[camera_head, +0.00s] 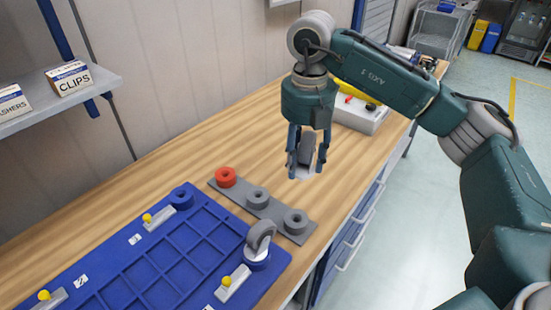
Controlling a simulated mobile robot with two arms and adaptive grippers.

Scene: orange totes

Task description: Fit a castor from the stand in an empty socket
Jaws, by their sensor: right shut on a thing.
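My right gripper (306,170) is shut on a castor (306,150) with a grey wheel and a pale lower part. It holds the castor in the air above the bench, beyond the stand. The grey stand (277,209) carries a red cup (225,177) and two grey cups, all without castors. The blue base (216,218) lies beside it. Its far corner has an empty blue socket (181,196). Its near right corner holds an upright castor (261,236) in a socket. The base's left end is cut off by the frame. My left gripper is out of view.
Pale latches with yellow knobs (147,218) sit by the base's corners. A light grey bin (360,116) with tools stands behind the right gripper. A shelf with a CLIPS box (69,78) hangs at the left. The wooden bench (165,150) is clear along the wall.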

